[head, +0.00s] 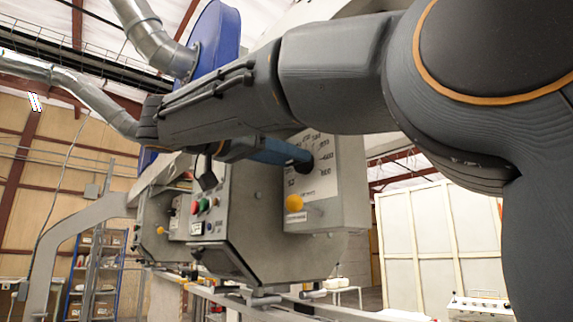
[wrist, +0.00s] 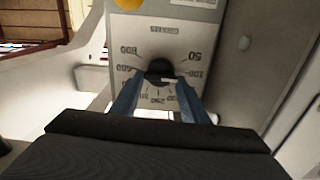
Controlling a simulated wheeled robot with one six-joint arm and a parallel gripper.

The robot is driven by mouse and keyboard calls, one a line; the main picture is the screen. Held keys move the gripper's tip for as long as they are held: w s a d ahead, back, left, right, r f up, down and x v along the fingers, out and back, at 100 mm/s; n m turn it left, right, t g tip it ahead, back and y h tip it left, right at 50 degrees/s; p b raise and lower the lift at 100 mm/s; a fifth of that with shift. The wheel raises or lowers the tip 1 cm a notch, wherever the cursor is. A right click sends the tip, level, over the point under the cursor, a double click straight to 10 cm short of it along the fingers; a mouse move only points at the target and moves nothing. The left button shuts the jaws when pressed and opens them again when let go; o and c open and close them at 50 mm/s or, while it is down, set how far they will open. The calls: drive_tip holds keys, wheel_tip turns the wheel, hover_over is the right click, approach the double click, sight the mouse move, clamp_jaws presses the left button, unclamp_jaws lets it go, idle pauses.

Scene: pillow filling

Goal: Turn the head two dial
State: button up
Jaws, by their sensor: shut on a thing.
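The black dial knob (wrist: 160,68) sits on a pale plate (wrist: 128,28) with a ring of printed numbers, upside down in the wrist view. A small white mark shows on the knob's near side; I cannot tell the exact setting. In the head view the knob (head: 302,161) is on the near machine head's numbered plate (head: 322,185). My gripper (wrist: 160,84) has its blue fingers on both sides of the knob and is shut on it. In the head view my gripper (head: 300,158) reaches the knob from the left. My arm hides part of the plate's top.
A button panel (head: 205,215) is on the head's left face. Another similar head stands further left. A blue shelf rack (head: 100,270) is behind.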

drive_tip(key=shift+w+a+n+p, duration=0.1)
drive_tip(key=shift+n+p, duration=0.05)
drive_tip(key=shift+n, duration=1.45)
drive_tip(key=shift+w+n+p, duration=0.1)
drive_tip(key=shift+n+p, duration=0.05)
drive_tip(key=shift+n, duration=1.45)
drive_tip(key=o, duration=1.1)
drive_tip(key=shift+c, duration=0.2)
drive_tip(key=shift+s, duration=0.1)
drive_tip(key=b+v, duration=0.2)
drive_tip(key=v, duration=0.5)
drive_tip(key=shift+s+a, duration=0.2)
drive_tip(key=shift+a, duration=0.15)
